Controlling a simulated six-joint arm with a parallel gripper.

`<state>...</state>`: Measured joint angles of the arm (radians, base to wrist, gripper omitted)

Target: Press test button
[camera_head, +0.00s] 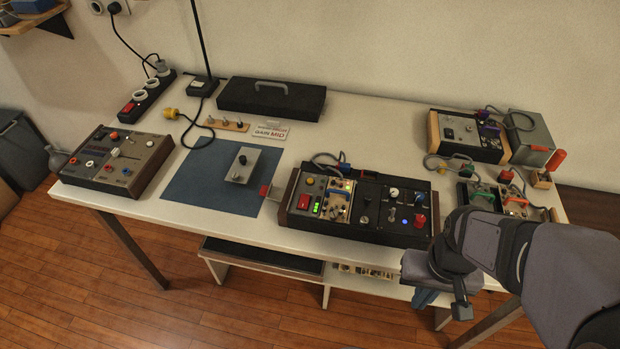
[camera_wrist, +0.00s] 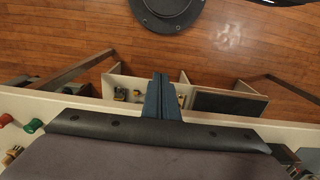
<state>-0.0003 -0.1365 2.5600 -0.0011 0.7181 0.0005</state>
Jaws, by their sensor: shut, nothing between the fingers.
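A black device with wooden ends (camera_head: 357,206) stands at the front middle of the table. Its face carries a red switch (camera_head: 304,201), green lights, several knobs, a small blue lit spot (camera_head: 405,221) and a red knob or button (camera_head: 420,221). I cannot read which control is the test button. My gripper (camera_head: 426,298) is at the front edge of the table, to the right of and in front of this device, touching none of its controls. In the wrist view my blue fingers (camera_wrist: 162,98) are together and empty, with the floor and lower shelf beyond them.
A brown-ended panel (camera_head: 118,158) stands at the left, beside a blue mat (camera_head: 205,190) with a grey switch plate (camera_head: 243,165). A black case (camera_head: 271,98) lies at the back. More devices and cables (camera_head: 462,137) crowd the right.

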